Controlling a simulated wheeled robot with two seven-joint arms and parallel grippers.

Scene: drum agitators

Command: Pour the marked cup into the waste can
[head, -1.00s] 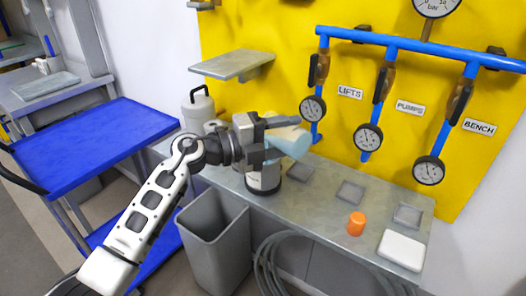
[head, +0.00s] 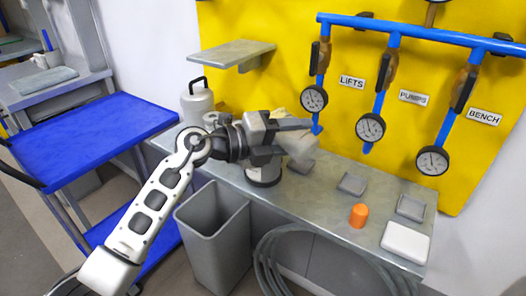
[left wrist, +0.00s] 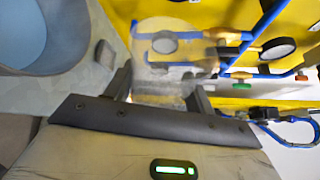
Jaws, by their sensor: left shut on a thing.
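My left gripper (head: 286,138) is shut on a pale, see-through cup (head: 301,148), held tilted above the grey metal bench. The left wrist view shows the cup (left wrist: 165,85) blurred between the two fingers; I cannot make out a mark or contents. The grey waste can (head: 215,240), open at the top, stands on the floor in front of the bench, below and left of the cup. The cup is not over the can's opening. My right gripper is not in view.
A dark-banded round base (head: 264,174) stands on the bench (head: 325,205) under my gripper. An orange cylinder (head: 358,215), a white block (head: 405,242) and several grey pads are to the right. A blue cart (head: 90,140) is left; a hose (head: 285,255) hangs beside the can.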

